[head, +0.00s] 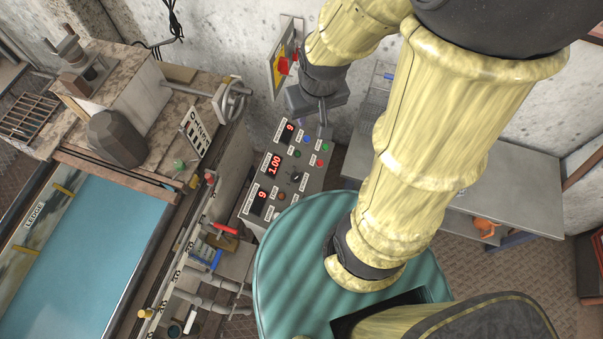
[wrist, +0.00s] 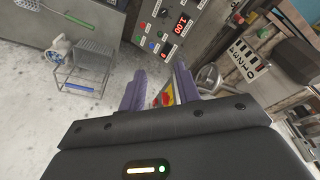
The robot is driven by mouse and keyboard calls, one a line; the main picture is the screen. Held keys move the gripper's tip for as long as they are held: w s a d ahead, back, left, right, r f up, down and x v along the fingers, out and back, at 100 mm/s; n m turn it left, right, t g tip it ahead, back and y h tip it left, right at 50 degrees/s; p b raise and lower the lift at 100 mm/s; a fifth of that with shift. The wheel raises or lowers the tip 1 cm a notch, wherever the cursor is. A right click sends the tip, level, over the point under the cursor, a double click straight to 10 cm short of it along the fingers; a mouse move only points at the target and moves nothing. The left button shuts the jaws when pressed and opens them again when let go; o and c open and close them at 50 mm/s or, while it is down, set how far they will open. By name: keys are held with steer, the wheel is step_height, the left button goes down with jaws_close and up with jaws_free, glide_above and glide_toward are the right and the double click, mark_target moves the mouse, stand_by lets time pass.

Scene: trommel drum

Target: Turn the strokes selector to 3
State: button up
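The grey control panel (head: 256,205) shows below my gripper in the head view, with red number displays, small coloured buttons and a black knob (head: 296,177). The middle display (head: 274,164) reads 1.00. The labels are too small to read, so I cannot tell for certain which control is the strokes selector. The panel also shows at the top of the wrist view (wrist: 150,32), beyond the fingertips. My gripper (head: 324,122) is near the panel's upper end in the head view. In the wrist view my gripper (wrist: 157,72) has its two fingers apart with nothing held between them.
A yellow plate with a red switch (head: 283,66) is on the wall beside my gripper. A handwheel (head: 232,100) and a teal-topped tank (head: 95,255) are left of the panel. A grey bench (head: 515,190) stands at the right.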

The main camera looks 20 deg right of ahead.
steer(key=w+d+f+n+y+b, duration=0.1)
steer(key=d+f+n+y+b, duration=0.1)
steer(key=f+n, duration=0.5)
steer(key=w+d+f+n+y+b, duration=0.2)
steer(key=f+n, duration=0.6)
steer(key=f, duration=0.6)
steer(key=w+d+f+n+y+b, duration=0.1)
steer(key=d+f+n, duration=0.4)
steer(key=f, duration=0.6)
steer(key=n+y+b, duration=0.1)
steer(key=n+b, duration=0.1)
steer(key=shift+w+n, duration=0.4)
steer(key=b, duration=0.6)
glide_toward(300, 175)
steer(key=b+x, duration=0.7)
steer(key=x, duration=0.1)
steer(key=shift+a+f, duration=0.15)
steer(key=shift+f, duration=0.15)
jaws_close()
